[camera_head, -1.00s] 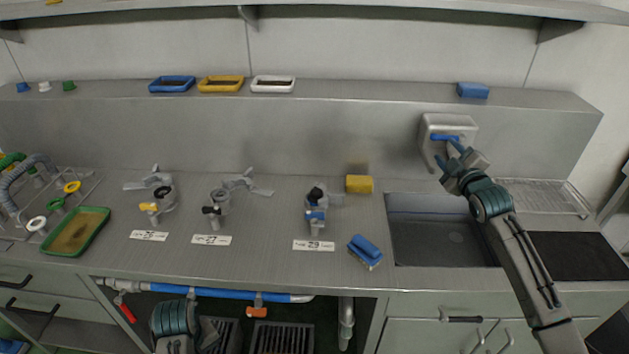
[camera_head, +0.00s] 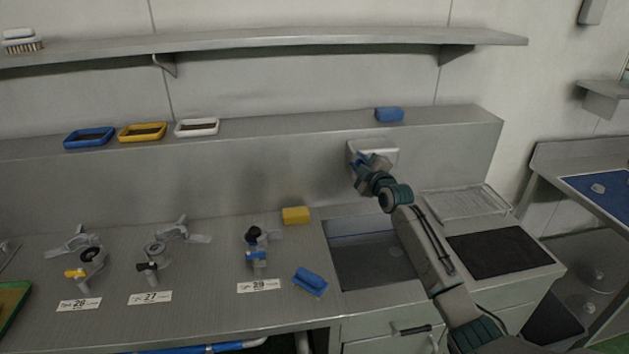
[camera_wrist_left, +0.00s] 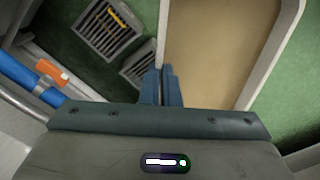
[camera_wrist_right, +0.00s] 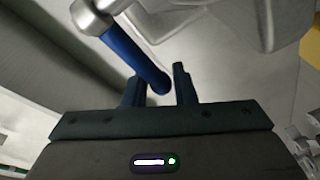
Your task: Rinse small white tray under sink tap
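The small white tray (camera_head: 197,127) sits on the back ledge, right of a yellow one and a blue one. The sink basin (camera_head: 365,268) is set into the counter and looks empty. Above it, the pale tap housing (camera_head: 386,147) is on the back wall. My right gripper (camera_head: 364,164) is at the tap and hides most of its lever. In the right wrist view, the blue lever (camera_wrist_right: 131,56) has its end between the open fingertips; contact cannot be told. My left gripper (camera_wrist_left: 161,78) is shut and empty, low before the counter, outside the head view.
A yellow sponge (camera_head: 296,215) and a blue brush (camera_head: 310,281) lie left of the sink. Valves with number cards stand further left. A blue block (camera_head: 389,114) is on the ledge above the tap. A wire drainer (camera_head: 466,202) and a black mat (camera_head: 499,252) are right of the sink.

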